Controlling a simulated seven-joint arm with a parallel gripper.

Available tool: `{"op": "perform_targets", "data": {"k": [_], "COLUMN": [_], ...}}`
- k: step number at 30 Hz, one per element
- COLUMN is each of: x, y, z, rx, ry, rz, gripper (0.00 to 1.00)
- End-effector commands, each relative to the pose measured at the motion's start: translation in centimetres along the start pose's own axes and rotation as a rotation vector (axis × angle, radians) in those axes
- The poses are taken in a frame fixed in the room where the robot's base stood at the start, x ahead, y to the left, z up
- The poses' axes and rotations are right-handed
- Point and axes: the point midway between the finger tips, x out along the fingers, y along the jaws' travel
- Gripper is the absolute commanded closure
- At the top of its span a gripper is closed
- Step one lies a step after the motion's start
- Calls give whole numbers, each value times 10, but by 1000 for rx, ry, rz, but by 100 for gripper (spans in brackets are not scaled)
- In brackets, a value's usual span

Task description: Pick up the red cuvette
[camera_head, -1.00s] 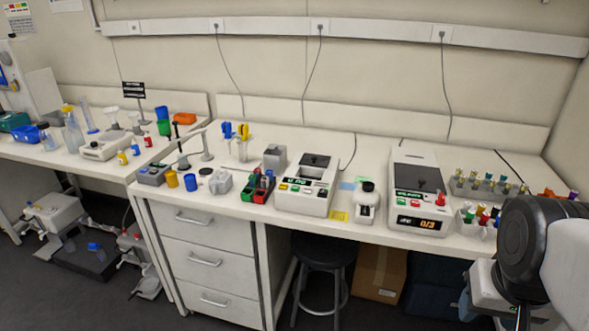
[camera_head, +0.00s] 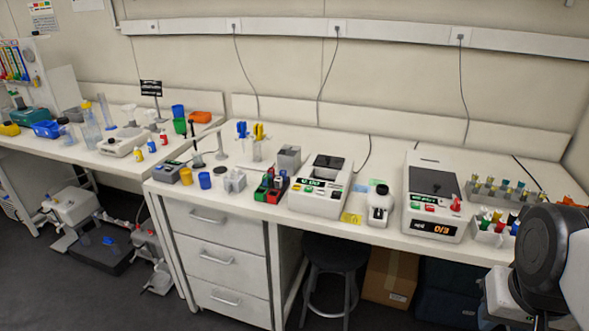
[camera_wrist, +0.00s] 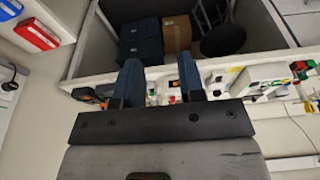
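I cannot make out a red cuvette for certain. Red also shows in the red and green holders (camera_head: 271,187) left of the middle instrument. My gripper (camera_wrist: 160,80) is open and empty in the wrist view, its two dark fingers apart, pointing toward the bench edge. The fingers do not show in the head view, where my arm is at the right edge.
A low rack of tubes with coloured caps (camera_head: 492,232) stands right of the right-hand instrument, with a longer tube rack (camera_head: 500,197) behind. A white bottle (camera_head: 380,207) stands between the two instruments. A black stool (camera_head: 335,255) and a cardboard box (camera_head: 389,275) are under the bench.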

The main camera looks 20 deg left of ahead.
Motion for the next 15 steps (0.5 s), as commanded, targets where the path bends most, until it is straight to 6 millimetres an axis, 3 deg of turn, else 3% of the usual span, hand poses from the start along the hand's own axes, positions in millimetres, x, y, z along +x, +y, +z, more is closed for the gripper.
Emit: {"op": "perform_targets", "data": {"k": [8, 15], "x": [-4, -13], "y": [-4, -17], "z": [-14, -56], "rx": [-27, -119], "ry": [-4, -18], "rz": [-3, -12], "gripper": [64, 64]}}
